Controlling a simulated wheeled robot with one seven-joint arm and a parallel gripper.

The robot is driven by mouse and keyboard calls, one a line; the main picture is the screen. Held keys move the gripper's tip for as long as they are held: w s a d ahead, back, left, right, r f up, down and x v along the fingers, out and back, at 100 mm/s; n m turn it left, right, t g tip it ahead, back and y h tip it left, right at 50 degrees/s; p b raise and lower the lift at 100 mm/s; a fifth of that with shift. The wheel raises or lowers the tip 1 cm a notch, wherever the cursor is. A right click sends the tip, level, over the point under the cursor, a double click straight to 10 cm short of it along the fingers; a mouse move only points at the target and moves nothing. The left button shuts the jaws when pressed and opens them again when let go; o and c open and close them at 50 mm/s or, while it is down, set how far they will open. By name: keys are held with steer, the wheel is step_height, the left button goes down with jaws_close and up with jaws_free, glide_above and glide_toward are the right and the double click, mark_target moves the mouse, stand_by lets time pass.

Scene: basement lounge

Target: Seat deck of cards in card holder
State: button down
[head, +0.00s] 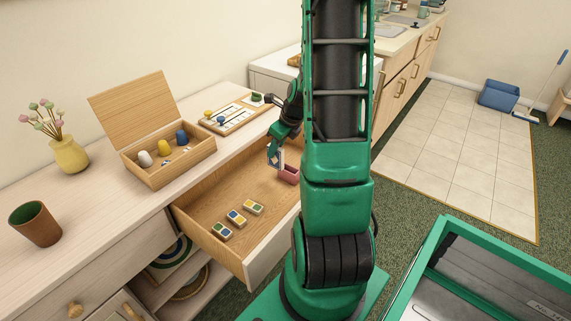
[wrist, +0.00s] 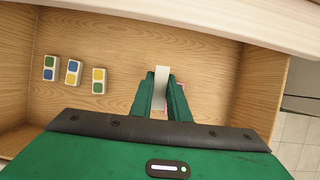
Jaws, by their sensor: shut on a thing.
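My gripper (head: 277,156) reaches down into the open drawer and is shut on a pale deck of cards (head: 281,158), held upright. In the wrist view the fingers (wrist: 162,98) grip the white deck (wrist: 162,76) from both sides. The card holder (head: 288,175) is a small dark pink box at the drawer's right end, just below and right of the deck. In the wrist view only a pink bit of the holder (wrist: 182,87) shows beside the right finger. I cannot tell whether the deck's lower end is inside the holder.
Several-coloured blocks (head: 236,217) lie in a row at the left of the wooden drawer (head: 200,204). On the counter are an open wooden box (head: 171,171) with game pieces, a board (head: 238,115), a flower vase (head: 69,155) and a brown cup (head: 36,225).

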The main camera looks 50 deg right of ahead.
steer(key=shift+s+d+f, duration=0.4)
steer(key=shift+d+f, duration=0.4)
steer(key=shift+f, duration=0.4)
steer(key=shift+s+d+f, duration=0.4)
steer(key=shift+d+f, duration=0.4)
steer(key=shift+f, duration=0.35)
steer(key=shift+s+d+f, duration=0.4)
steer(key=shift+d+f, duration=0.4)
steer(key=shift+f, duration=0.4)
steer(key=shift+f, duration=0.35)
